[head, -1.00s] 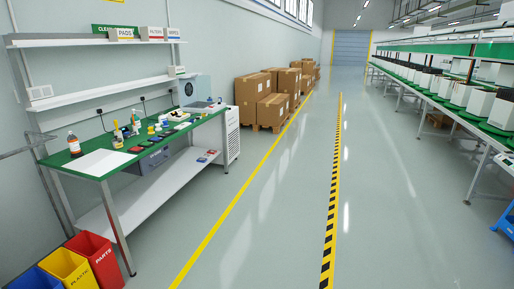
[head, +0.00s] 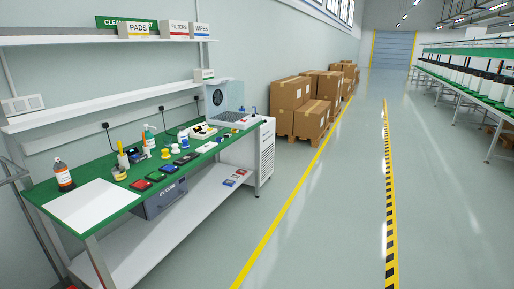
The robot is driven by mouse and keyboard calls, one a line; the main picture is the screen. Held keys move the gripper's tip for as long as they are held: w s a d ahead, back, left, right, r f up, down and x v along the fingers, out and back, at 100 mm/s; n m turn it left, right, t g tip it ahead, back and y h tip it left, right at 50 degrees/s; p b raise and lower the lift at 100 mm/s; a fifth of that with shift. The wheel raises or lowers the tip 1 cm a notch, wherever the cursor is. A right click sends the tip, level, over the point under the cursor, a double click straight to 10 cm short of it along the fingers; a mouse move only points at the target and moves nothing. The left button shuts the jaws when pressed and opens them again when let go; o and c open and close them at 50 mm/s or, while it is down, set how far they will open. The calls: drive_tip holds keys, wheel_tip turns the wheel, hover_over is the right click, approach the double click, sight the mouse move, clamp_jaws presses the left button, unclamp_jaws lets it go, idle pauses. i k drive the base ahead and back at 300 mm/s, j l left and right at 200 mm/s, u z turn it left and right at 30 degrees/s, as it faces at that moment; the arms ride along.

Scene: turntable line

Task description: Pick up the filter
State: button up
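A white box labelled FILTERS (head: 174,30) stands on the upper wall shelf, between boxes labelled PADS (head: 137,30) and WIPES (head: 200,30). A loose filter cannot be made out for sure at this distance. Small items stand on the green-topped bench (head: 50,190), among them an amber bottle (head: 63,175), a white pump bottle (head: 150,138) and several flat red, black and blue pieces (head: 141,185). A small white box (head: 204,74) with an unreadable label sits on the lower wall shelf. My gripper is not in view.
A white sheet (head: 92,205) lies on the bench's near end. A clear-fronted cabinet (head: 222,98) stands at its far end. Cardboard boxes (head: 291,93) sit on pallets beyond.

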sight(230, 183)
drive_tip(key=i, duration=1.9)
drive_tip(key=i+u, duration=0.15)
drive_tip(key=i, duration=0.3)
drive_tip(key=i+l+u, duration=0.1)
drive_tip(key=i, duration=0.35)
drive_tip(key=i+l+u, duration=0.15)
drive_tip(key=i, duration=0.3)
drive_tip(key=i+l+u, duration=0.15)
drive_tip(key=i, duration=0.3)
drive_tip(key=i+l+u, duration=0.15)
drive_tip(key=i, duration=0.25)
